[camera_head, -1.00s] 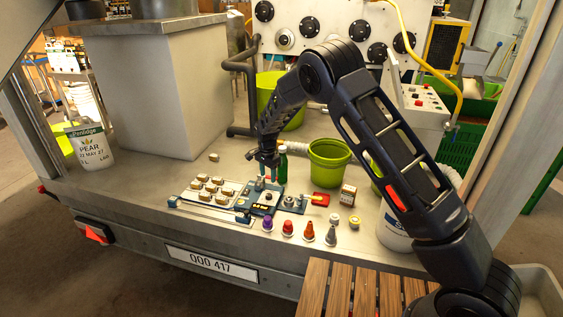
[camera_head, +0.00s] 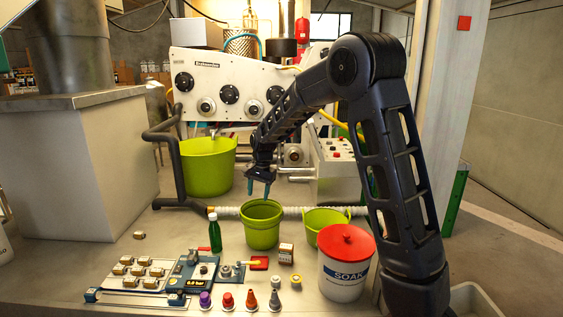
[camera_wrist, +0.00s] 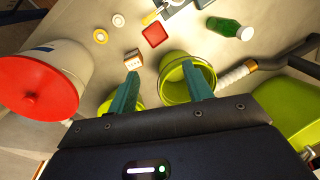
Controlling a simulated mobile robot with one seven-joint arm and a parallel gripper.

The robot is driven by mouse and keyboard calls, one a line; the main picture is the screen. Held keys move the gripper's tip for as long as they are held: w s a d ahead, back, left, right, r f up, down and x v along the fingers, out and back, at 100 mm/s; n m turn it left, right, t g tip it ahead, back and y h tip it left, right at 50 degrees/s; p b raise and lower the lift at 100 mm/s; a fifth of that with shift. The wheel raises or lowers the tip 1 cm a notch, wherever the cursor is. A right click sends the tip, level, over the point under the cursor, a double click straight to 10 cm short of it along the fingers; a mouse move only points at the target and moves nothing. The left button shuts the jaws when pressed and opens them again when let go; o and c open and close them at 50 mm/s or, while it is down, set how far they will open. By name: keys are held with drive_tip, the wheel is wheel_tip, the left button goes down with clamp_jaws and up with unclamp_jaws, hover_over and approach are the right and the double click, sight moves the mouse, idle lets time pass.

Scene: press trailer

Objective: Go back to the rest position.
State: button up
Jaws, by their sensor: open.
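My gripper (camera_head: 260,189) is open and empty. In the head view it hangs above the green bucket (camera_head: 262,224) on the trailer bed, with its teal fingers pointing down. In the wrist view the two teal fingers (camera_wrist: 161,92) stand apart with nothing between them. The right finger covers part of the green bucket (camera_wrist: 176,76) in that view. My arm arches in from the right side of the head view.
A white SOAK bucket with a red lid (camera_head: 345,262) stands close to my arm. A green bottle (camera_head: 215,234), a small box (camera_head: 286,252), a blue device (camera_head: 190,272) and several coloured cones stand in front. A pale press (camera_head: 245,85) is behind.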

drive_tip(key=s+d+r+n+t, duration=0.1)
drive_tip(key=s+d+r, duration=0.3)
drive_tip(key=d, duration=0.4)
drive_tip(key=s+d+r, duration=0.3)
drive_tip(key=d+r, duration=0.1)
drive_tip(key=d, duration=0.3)
drive_tip(key=s+d+r+n+t, duration=0.1)
drive_tip(key=s+d+r, duration=0.35)
drive_tip(key=d, duration=0.35)
drive_tip(key=s+d+n+t, duration=0.1)
drive_tip(key=s+d, duration=0.6)
drive_tip(key=s, duration=0.2)
drive_tip(key=s+d+n+t+h, duration=0.1)
drive_tip(key=s+d, duration=0.6)
drive_tip(key=s, duration=0.3)
drive_tip(key=shift+s+a, duration=0.1)
drive_tip(key=shift+c, duration=0.2)
